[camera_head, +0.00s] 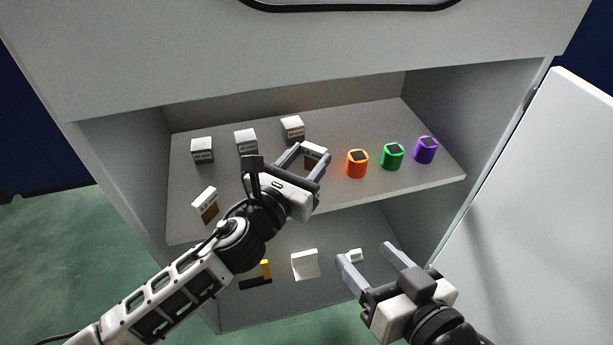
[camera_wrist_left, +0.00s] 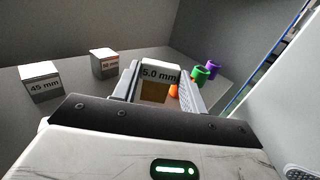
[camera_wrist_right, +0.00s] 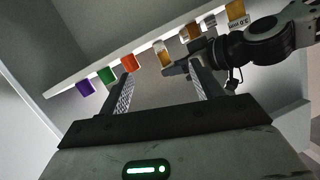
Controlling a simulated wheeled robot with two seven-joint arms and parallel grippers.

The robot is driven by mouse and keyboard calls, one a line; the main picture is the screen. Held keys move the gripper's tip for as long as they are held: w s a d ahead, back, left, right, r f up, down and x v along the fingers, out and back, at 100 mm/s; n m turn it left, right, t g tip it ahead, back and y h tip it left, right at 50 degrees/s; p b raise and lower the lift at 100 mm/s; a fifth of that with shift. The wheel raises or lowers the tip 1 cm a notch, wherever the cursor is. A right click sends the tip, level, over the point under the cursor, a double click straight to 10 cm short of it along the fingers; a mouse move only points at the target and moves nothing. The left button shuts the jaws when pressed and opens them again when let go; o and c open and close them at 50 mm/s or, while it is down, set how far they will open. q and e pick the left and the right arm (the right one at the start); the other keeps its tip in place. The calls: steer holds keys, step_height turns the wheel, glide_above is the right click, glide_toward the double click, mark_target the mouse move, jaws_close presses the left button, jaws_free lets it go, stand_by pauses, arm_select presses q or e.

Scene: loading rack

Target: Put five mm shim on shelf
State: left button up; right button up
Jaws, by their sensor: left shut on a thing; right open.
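My left gripper (camera_head: 306,158) is shut on the five mm shim (camera_head: 314,151), a white block with a brown lower face. In the left wrist view the shim (camera_wrist_left: 155,84) sits between the fingers and its label reads 5.0 mm. It is over the upper shelf (camera_head: 383,192), left of the orange cylinder; I cannot tell whether it touches the surface. My right gripper (camera_head: 383,254) is open and empty, in front of the lower compartment. In the right wrist view its fingers (camera_wrist_right: 162,92) are spread apart below the shelf edge.
Orange (camera_head: 357,164), green (camera_head: 392,156) and purple (camera_head: 426,150) cylinders stand at the shelf's right. White blocks (camera_head: 202,150), (camera_head: 246,141), (camera_head: 292,129) stand behind, and another shim (camera_head: 205,205) at front left. A white bracket (camera_head: 305,265) and yellow-black item (camera_head: 262,274) lie below.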

mark_target(313, 164)
arm_select(q)
step_height(313, 164, down, 3)
steer(key=shift+r+b, duration=0.2)
steer(key=shift+b, duration=0.4)
steer(key=shift+f, duration=0.3)
steer(key=shift+r, duration=0.15)
steer(key=o, duration=0.7)
steer(key=shift+f, duration=0.2)
arm_select(e)
steer(key=shift+w+a+r+m+t+y, duration=0.15)
steer(key=shift+a+r+m+t+y, duration=0.15)
steer(key=shift+a+m+y, duration=0.15)
arm_select(q)
steer(key=shift+r, duration=0.15)
arm_select(e)
steer(key=shift+r, duration=0.1)
